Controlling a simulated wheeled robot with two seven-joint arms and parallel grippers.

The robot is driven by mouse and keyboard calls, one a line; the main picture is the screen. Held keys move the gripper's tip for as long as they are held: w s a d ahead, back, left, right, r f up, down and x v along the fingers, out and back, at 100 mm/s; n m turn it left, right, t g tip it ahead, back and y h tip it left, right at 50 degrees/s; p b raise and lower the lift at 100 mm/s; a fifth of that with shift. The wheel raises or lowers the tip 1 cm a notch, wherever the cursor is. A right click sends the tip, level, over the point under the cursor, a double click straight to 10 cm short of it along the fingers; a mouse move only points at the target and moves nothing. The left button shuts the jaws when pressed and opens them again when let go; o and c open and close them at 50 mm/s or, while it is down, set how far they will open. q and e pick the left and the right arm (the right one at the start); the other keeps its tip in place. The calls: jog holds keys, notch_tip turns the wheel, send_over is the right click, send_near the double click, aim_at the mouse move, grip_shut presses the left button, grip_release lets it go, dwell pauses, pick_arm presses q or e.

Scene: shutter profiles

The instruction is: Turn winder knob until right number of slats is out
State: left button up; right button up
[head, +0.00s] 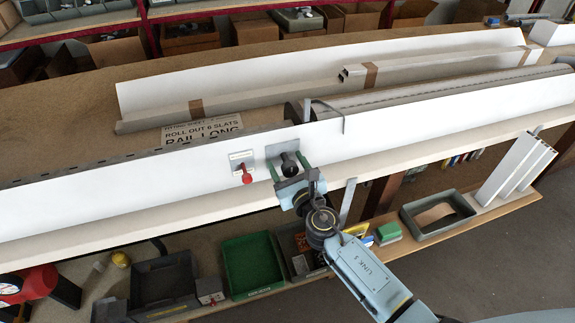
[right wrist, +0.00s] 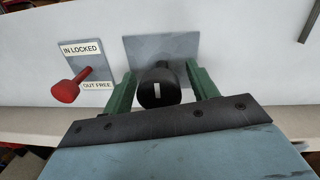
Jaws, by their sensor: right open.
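The black winder knob (head: 290,166) sits on a grey plate on the white front panel. It shows close up in the right wrist view (right wrist: 158,92), with a white mark upright on its face. My right gripper (head: 288,172) is open, with one green finger on each side of the knob; I cannot tell whether they touch it. A red lever (right wrist: 68,90) stands left of the knob, by labels "IN LOCKED" and "OUT FREE". A card (head: 202,131) behind the panel reads "ROLL OUT 6 SLATS" and "RAIL LONG". Slats (head: 440,89) lie at the right; their count is unclear.
A grey profile with brown tape (head: 370,75) lies on the bench behind. On the lower shelf stand a green bin (head: 253,264), a dark tray (head: 437,216) and white profiles (head: 515,170). A metal hook (right wrist: 311,20) hangs right of the knob.

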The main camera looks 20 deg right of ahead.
jog(key=c, duration=1)
